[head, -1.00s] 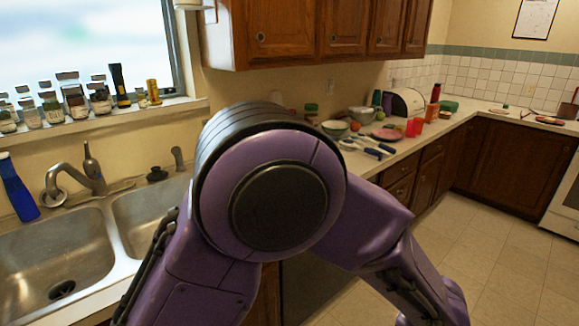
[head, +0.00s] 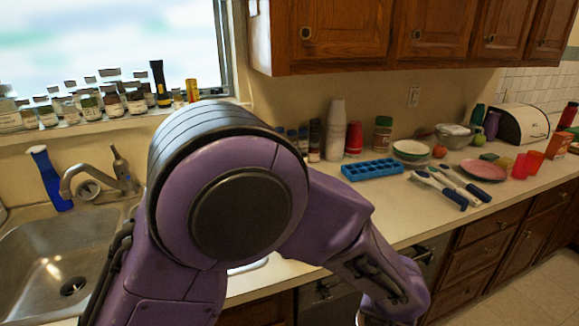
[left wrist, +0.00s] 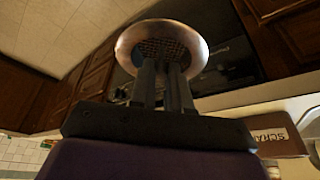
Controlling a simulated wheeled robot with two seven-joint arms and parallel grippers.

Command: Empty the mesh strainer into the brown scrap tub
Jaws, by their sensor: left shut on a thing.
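The mesh strainer (left wrist: 194,38) shows in the left wrist view as a round metal rim with dark mesh inside. My left gripper (left wrist: 162,75) is shut on the strainer, with its fingers at the near side of the rim. I cannot tell what the strainer holds. The brown scrap tub (left wrist: 284,146), with part of a label reading "SCRA", is at the lower right of the left wrist view, apart from the strainer.
The steel sink (head: 40,255) and faucet (head: 100,180) are at left. Along the counter are a blue ice tray (head: 372,170), blue-handled utensils (head: 440,190), a pink plate (head: 483,170), bowls, red cups and stacked white cups (head: 336,130). The counter's front strip is clear.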

